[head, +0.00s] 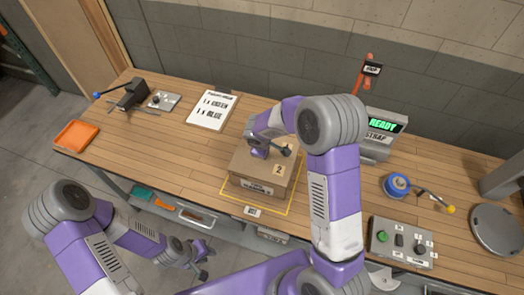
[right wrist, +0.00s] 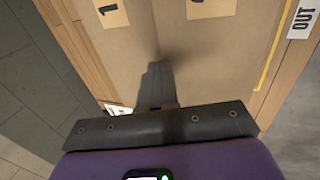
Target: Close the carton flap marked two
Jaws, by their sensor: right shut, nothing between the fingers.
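The brown carton (head: 255,187) stands inside a yellow outline on the bench. Its flap marked two (head: 284,171) lies about flat on top in the head view. In the right wrist view, the flap with the 2 label (right wrist: 215,32) lies beside the flap with the 1 label (right wrist: 112,40), with a seam between them. My right gripper (right wrist: 157,88) is shut and empty, low over the carton top; I cannot tell whether it touches. The arm hides part of the top in the head view. My left gripper (head: 197,268) hangs in front of the bench, away from the carton; its jaw state is unclear.
A strap machine (head: 377,148) with a READY screen stands behind right. A button box (head: 402,242), a blue reel (head: 397,185) and a grey disc (head: 496,229) are at right. An order sheet (head: 213,108), a dark clamp (head: 128,95) and an orange tray (head: 76,135) are at left.

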